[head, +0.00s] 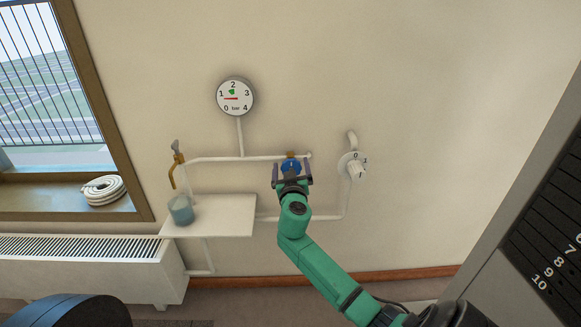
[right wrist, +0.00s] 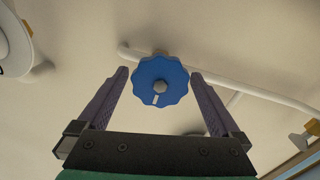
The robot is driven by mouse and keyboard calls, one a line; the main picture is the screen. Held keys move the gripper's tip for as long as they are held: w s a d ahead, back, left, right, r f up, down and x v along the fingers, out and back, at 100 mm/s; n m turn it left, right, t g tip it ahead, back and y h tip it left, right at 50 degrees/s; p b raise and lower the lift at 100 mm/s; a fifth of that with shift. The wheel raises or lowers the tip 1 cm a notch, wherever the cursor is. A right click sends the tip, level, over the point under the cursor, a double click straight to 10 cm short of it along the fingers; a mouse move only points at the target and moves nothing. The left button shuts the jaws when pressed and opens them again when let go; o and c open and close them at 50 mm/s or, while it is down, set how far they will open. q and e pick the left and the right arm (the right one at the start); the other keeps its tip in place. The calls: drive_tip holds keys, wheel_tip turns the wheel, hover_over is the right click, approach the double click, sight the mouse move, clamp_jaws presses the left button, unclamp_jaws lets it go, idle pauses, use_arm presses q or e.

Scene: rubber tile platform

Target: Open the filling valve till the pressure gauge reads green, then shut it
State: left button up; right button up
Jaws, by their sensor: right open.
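The blue scalloped valve knob (head: 290,165) sits on the white wall pipe. In the right wrist view the knob (right wrist: 160,80) shows a white mark near its lower edge. My right gripper (head: 292,180) is open, with its fingertips (right wrist: 159,74) on either side of the knob and small gaps visible between them and it. The round pressure gauge (head: 235,96) is on the wall above left. Its red needle points left, close to 1 bar, and away from the green mark, which is near 2. My left gripper is not in view.
A white rotary switch (head: 356,168) marked 0 and 1 is right of the knob. A brass tap (head: 178,160), a shelf (head: 225,215) with a bluish cup (head: 181,210), and a radiator (head: 90,268) are left. A dark numbered panel (head: 548,245) stands at right.

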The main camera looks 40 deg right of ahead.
drive_tip(key=shift+w+d, duration=0.15)
drive_tip(key=shift+w, duration=0.05)
drive_tip(key=c, duration=1.3)
